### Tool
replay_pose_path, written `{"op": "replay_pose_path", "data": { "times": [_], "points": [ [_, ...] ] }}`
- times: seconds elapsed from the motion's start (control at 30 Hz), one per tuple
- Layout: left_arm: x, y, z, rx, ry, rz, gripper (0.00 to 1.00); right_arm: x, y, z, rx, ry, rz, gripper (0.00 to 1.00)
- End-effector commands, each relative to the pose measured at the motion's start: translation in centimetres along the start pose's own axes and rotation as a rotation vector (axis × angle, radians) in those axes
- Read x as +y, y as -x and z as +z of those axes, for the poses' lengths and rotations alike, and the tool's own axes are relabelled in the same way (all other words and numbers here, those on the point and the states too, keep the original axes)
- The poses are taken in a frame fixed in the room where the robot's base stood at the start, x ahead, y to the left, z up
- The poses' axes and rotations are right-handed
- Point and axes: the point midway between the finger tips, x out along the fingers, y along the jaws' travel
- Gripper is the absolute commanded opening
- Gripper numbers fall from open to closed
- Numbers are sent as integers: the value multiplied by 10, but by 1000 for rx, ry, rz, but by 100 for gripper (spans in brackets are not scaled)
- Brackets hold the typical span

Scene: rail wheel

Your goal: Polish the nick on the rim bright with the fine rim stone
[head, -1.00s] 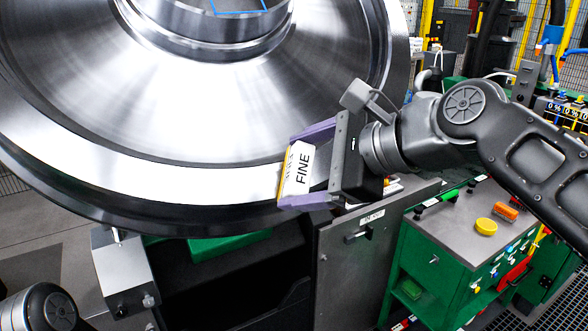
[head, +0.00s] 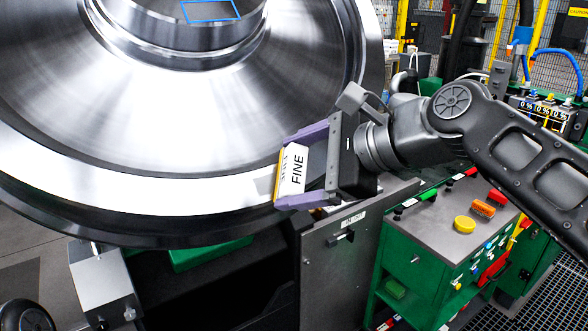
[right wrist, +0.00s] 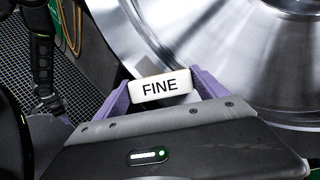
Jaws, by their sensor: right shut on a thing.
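The large steel wheel (head: 150,120) fills the upper left of the head view, with its bright rim band (head: 150,192) facing me. My right gripper (head: 284,178) has purple fingers and is shut on the fine rim stone (head: 293,171), a white block marked FINE with a yellowish face toward the wheel. The stone overlaps the rim's lower right edge in the picture; I cannot tell whether it touches. In the right wrist view the stone (right wrist: 160,88) sits between both fingers, the wheel (right wrist: 225,55) beyond it. I cannot make out the nick. My left gripper is out of view.
A green cart (head: 440,240) at the right carries a yellow round item (head: 464,224) and an orange block (head: 483,208). A grey metal cabinet (head: 325,270) stands below my right gripper. A grey box fixture (head: 105,285) stands below the wheel at lower left.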

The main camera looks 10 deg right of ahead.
Motion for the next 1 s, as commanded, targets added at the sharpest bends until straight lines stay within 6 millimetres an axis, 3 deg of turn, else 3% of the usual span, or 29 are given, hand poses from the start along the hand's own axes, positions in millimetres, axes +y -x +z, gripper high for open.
{"op": "replay_pose_path", "data": {
  "times": [0.73,1.0],
  "points": [
    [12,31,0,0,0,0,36,-2,67,30,-1,2,-3,44],
    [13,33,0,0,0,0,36,0,74,31,-1,0,-1,44]
  ]
}}
